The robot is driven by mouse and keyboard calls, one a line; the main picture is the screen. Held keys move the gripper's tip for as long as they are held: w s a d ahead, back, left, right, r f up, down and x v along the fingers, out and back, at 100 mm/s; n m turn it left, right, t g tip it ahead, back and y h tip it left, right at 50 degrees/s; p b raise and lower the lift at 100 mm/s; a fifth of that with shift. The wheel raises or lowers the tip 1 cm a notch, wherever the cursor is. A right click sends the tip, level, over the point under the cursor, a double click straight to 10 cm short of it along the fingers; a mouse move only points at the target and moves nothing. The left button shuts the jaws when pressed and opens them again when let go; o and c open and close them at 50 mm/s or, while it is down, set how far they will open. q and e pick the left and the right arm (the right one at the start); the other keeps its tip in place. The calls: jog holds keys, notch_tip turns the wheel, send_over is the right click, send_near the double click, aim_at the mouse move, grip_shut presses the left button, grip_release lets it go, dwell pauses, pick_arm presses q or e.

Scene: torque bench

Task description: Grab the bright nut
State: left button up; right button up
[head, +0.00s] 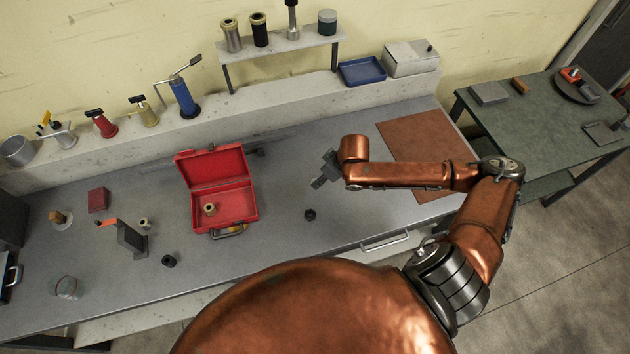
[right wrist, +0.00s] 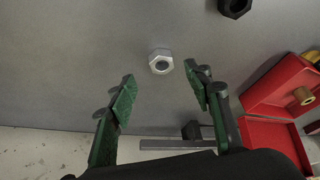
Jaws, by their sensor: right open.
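The bright nut (right wrist: 160,62) is a silver hexagonal nut with a dark hole, lying on the grey bench top in the right wrist view. My right gripper (right wrist: 159,73) is open and empty, its green-padded fingers on either side of the nut's line, with the nut just beyond and between the fingertips. In the head view my right gripper (head: 318,182) hangs over the bench to the right of the red toolbox; I cannot make out the bright nut there. My left gripper is not in view.
A dark nut (head: 310,214) lies near my right gripper. The open red toolbox (head: 238,214) to its left holds a brass-coloured nut (head: 209,209). Another dark nut (head: 168,261) lies farther left. A brown mat (head: 425,140) covers the right end; the bench between is mostly clear.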

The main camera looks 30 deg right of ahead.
jog(key=shift+x, duration=1.05)
jog(key=x, duration=0.2)
jog(key=shift+w+a+f, duration=0.25)
jog(key=shift+w+f+b, duration=0.1)
jog(key=shift+f+b, duration=0.2)
jog(key=shift+f, duration=0.15)
jog(key=c, duration=0.7)
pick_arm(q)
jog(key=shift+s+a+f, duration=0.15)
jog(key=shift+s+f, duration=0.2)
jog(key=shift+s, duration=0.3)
pick_arm(e)
grip_shut()
